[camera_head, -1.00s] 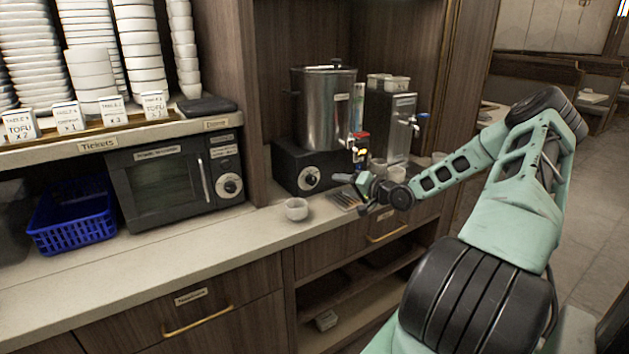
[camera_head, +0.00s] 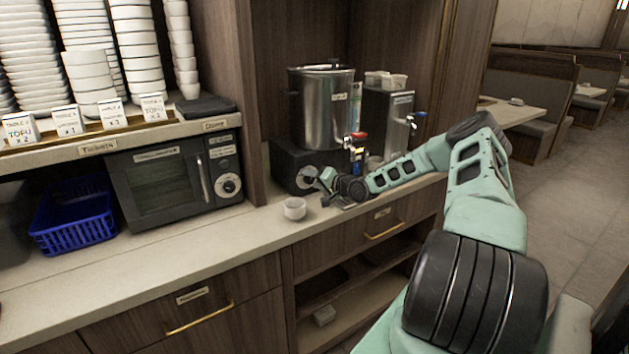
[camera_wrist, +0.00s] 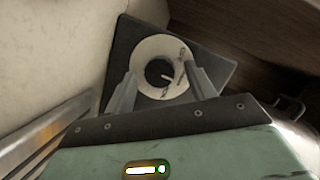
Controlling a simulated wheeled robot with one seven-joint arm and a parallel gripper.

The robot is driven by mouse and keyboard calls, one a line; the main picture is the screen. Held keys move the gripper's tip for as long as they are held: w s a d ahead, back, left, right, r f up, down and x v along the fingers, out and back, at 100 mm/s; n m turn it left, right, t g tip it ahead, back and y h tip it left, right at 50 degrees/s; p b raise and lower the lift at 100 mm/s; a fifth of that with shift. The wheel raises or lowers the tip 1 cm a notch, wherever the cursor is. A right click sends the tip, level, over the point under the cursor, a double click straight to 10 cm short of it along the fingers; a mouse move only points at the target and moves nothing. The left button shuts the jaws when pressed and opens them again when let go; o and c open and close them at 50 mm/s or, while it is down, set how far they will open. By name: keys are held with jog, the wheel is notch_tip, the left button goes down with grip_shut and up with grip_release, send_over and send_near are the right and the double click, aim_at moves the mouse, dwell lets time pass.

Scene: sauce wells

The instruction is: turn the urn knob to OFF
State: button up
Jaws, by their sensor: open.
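The urn (camera_head: 322,108) is a silver pot on a black base box (camera_head: 286,160) at the back of the counter. The base's front carries a pale round dial, partly hidden by my gripper in the head view. In the wrist view the dial (camera_wrist: 150,47) surrounds a black knob (camera_wrist: 157,70) with a light pointer mark. My gripper (camera_wrist: 158,78) is open, with one finger to each side of the knob in that view. I cannot tell whether the fingers touch it. In the head view my gripper (camera_head: 318,178) is right in front of the dial.
A white cup (camera_head: 294,209) stands on the counter just left of my gripper. A red-handled tap (camera_head: 358,140) and a steel dispenser (camera_head: 388,120) are to the right. A microwave (camera_head: 170,180) and a blue basket (camera_head: 73,217) stand at left.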

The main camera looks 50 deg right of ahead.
jog(key=c, duration=1)
jog(key=shift+o, duration=0.2)
jog(key=n+b, duration=0.1)
jog(key=n+h+b, duration=0.1)
jog(key=n, duration=0.1)
jog(key=n+g+h+b, duration=0.1)
jog(key=shift+w+a+b, duration=0.1)
jog(key=shift+a+b, duration=0.15)
jog(key=shift+b, duration=0.1)
jog(key=n+h+b, duration=0.1)
jog(key=n+b, duration=0.1)
jog(key=b, duration=0.2)
jog(key=shift+a+n+g, duration=0.1)
jog(key=shift+n+g, duration=0.2)
jog(key=shift+n, duration=0.1)
jog(key=n+h+b, duration=0.1)
jog(key=b, duration=0.2)
jog(key=shift+n, duration=0.4)
jog(key=shift+r, duration=0.15)
jog(key=o, duration=1)
jog(key=shift+c, duration=0.2)
